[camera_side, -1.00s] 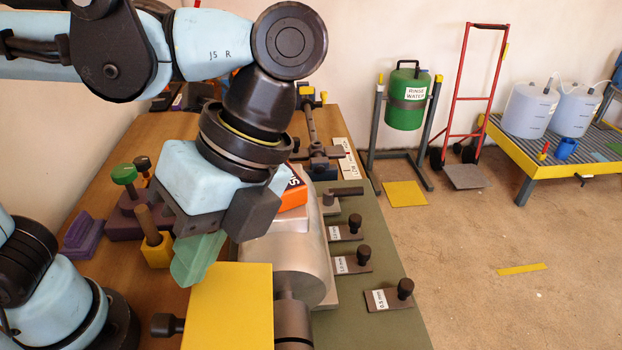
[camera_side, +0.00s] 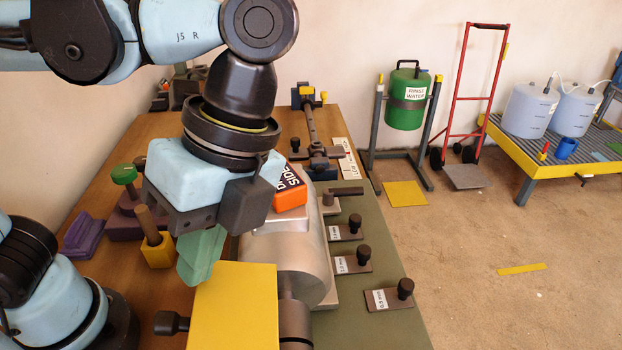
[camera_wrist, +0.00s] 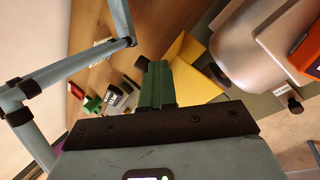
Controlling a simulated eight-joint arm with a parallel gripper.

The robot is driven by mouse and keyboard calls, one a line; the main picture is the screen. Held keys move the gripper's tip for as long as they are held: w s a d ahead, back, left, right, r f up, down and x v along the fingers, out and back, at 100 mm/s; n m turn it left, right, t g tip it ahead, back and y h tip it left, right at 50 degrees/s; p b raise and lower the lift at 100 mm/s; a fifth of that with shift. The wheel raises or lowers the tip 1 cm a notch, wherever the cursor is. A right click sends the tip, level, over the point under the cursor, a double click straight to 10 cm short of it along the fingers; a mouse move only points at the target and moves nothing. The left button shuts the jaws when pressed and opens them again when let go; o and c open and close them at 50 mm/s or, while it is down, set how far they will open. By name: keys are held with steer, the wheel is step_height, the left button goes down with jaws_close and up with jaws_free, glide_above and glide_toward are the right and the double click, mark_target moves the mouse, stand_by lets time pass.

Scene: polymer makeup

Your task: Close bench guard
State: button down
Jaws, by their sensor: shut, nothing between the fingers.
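A yellow panel (camera_side: 232,305), apparently the bench guard, stands at the near end of a silver machine (camera_side: 300,262). A dark knob (camera_side: 170,323) sticks out on its left side. My gripper (camera_side: 194,284) has green fingers, shut and empty, pointing down just above and left of the panel's upper left corner. The wrist view shows the fingers (camera_wrist: 156,66) together, with the yellow panel (camera_wrist: 190,72) behind and to their right. I cannot tell whether they touch it. The machine (camera_wrist: 262,45) is further right there. The panel's lower part is cut off in the side view.
An orange block (camera_side: 290,196) lies on the machine. Left of it stand a yellow block with a wooden peg (camera_side: 157,250), a purple holder (camera_side: 82,238) and a green knob (camera_side: 123,174). Labelled gauge plates (camera_side: 389,298) lie on the green mat at right.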

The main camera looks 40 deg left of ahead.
steer(key=shift+w+d+r+t+h, duration=0.35)
steer(key=shift+d+r+t+h, duration=0.1)
steer(key=shift+r, duration=0.1)
steer(key=shift+w+d+r+t+h, duration=0.35)
steer(key=shift+r+t, duration=0.1)
steer(key=shift+r, duration=0.05)
